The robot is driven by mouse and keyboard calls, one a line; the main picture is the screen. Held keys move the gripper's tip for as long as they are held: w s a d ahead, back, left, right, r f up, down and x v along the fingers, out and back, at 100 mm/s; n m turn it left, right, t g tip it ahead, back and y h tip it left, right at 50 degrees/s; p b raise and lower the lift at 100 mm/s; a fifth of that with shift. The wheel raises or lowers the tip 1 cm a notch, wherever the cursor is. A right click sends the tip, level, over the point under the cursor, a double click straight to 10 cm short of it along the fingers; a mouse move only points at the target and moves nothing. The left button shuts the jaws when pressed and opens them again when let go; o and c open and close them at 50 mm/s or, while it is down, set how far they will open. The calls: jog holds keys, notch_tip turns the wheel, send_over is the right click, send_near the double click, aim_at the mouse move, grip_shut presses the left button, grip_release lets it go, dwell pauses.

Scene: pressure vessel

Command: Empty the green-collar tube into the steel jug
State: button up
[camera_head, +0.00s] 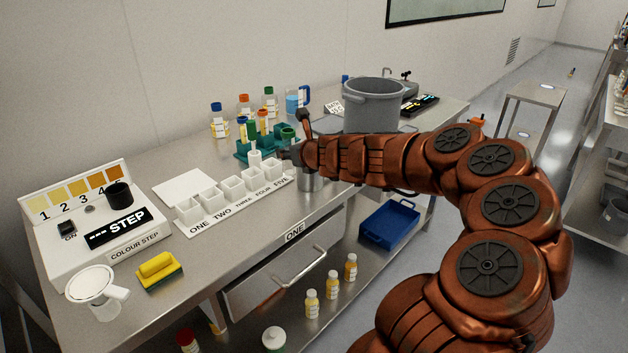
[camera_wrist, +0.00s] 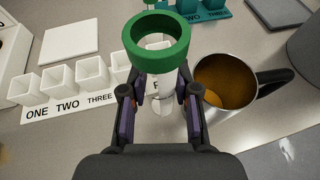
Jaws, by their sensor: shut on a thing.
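My gripper (camera_wrist: 158,98) is shut on the green-collar tube (camera_wrist: 157,40), with a finger on each side below the collar. The tube's open mouth faces up in the wrist view; I cannot tell what is inside. In the head view the jug (camera_head: 311,183) is mostly hidden below my gripper.
A row of white cups (camera_head: 232,189) on a numbered strip stands left of the jug. A teal rack (camera_head: 246,151) with tubes stands behind. A large grey pot (camera_head: 372,106) is at the right. The COLOUR STEP box (camera_head: 110,235) and a yellow sponge (camera_head: 158,268) are at the left.

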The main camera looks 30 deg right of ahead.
aim_at(291, 141)
jog(key=shift+r, duration=0.2)
notch_tip(291, 141, up, 3)
jog(key=p, duration=0.3)
jog(key=shift+p, duration=0.35)
jog(key=shift+f, duration=0.1)
